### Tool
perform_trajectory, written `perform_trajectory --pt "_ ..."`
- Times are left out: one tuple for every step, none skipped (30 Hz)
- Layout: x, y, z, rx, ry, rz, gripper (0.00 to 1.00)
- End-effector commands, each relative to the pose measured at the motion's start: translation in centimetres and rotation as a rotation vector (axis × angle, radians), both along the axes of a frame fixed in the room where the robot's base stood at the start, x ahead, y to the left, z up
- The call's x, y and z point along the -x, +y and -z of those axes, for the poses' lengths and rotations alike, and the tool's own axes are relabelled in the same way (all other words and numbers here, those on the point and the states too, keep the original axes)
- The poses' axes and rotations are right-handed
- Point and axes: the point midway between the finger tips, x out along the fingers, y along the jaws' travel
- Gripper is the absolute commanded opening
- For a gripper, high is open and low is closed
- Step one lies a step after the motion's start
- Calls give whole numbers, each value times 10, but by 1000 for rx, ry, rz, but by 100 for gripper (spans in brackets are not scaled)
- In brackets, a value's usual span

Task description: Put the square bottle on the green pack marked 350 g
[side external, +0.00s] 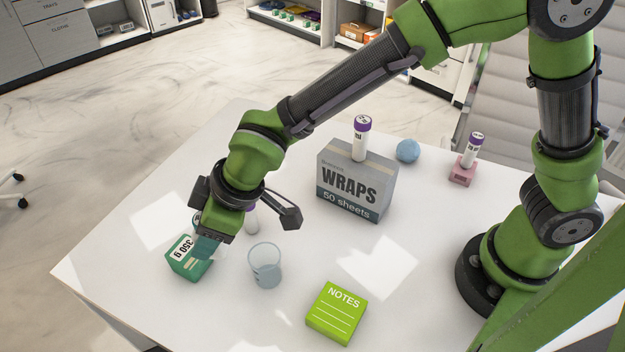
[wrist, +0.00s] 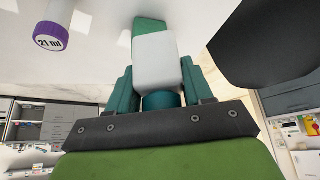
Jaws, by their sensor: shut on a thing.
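The green pack marked 350 g (side external: 182,266) lies at the left side of the white table, and part of it shows beyond the bottle in the wrist view (wrist: 149,24). My gripper (side external: 208,247) is right at the pack, pointing down. In the wrist view its teal fingers (wrist: 160,92) are shut on the square bottle (wrist: 156,62), which has a pale body and a teal cap between the fingers. The bottle overlaps the pack in the wrist view. In the side view the bottle is mostly hidden, and I cannot tell whether it touches the pack.
A clear beaker (side external: 265,266) stands just right of my gripper. A purple-capped vial (wrist: 52,30) stands close behind. A WRAPS box (side external: 353,190) bears another vial (side external: 361,140). A blue ball (side external: 408,151), a pink block with a vial (side external: 462,172) and green notes (side external: 336,312) lie further right.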

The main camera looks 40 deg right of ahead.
Motion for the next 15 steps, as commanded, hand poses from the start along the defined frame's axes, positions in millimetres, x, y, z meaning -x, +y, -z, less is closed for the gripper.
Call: perform_trajectory --pt "11 -11 -3 -1 0 1 15" --pt "17 -17 -4 -2 -1 1 15" --pt "25 -25 -4 -1 0 1 15" --pt "31 -30 -5 -2 -1 1 15" --pt "36 -36 -6 -2 -1 1 15" --pt "44 -43 -6 -1 0 2 15" --pt "48 -48 -7 -1 0 2 15" --pt "53 -52 -8 -3 -1 2 15" --pt "58 -57 -9 -3 -1 2 15" --pt "62 -61 -9 -2 -1 1 15" --pt "65 -64 -9 -2 -1 1 15" --pt "69 -68 -10 -2 -1 2 15" --pt "72 -70 -10 -1 0 2 15" --pt "73 -73 -10 -2 -1 3 15" --pt "75 -76 -10 -1 0 8 15"
